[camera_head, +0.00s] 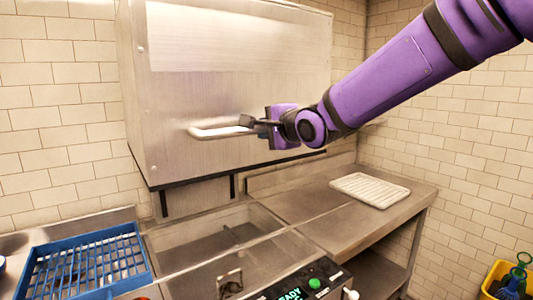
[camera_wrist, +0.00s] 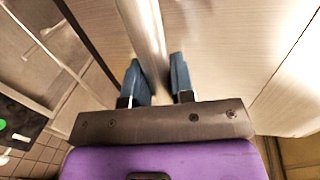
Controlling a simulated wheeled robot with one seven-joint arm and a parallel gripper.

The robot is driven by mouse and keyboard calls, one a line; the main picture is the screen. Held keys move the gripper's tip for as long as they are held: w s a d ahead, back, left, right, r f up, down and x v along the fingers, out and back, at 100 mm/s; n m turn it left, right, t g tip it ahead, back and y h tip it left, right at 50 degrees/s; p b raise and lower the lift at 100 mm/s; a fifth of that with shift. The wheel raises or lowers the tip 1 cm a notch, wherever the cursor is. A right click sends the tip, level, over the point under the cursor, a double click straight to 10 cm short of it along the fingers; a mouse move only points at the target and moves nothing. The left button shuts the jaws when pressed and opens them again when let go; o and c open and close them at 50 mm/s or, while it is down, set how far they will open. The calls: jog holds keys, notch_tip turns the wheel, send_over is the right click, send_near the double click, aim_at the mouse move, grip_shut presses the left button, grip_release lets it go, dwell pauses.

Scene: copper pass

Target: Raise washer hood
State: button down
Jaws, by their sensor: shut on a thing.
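The washer hood (camera_head: 232,85) is a large steel box in the upper middle of the head view. Its lower edge hangs above the washer's bed, so it stands raised with a gap under it. A bar handle (camera_head: 215,132) runs across its front face. My gripper (camera_head: 258,126) is at the right end of the handle, shut on it. In the wrist view, the handle bar (camera_wrist: 146,35) passes between the two blue-grey fingertips (camera_wrist: 160,80). The fingers hide part of the bar.
A blue rack (camera_head: 85,262) sits on the counter at lower left. A control panel (camera_head: 300,288) with a green button is at the front. A white ribbed tray (camera_head: 370,189) lies on the right counter (camera_head: 345,232). A yellow bin (camera_head: 497,278) with bottles stands lower right.

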jog(key=shift+r, duration=0.9)
jog(key=c, duration=1)
grip_release()
jog(key=shift+f, duration=0.1)
jog(key=v, duration=1)
jog(key=shift+s+d, duration=0.25)
jog(key=shift+s, duration=0.05)
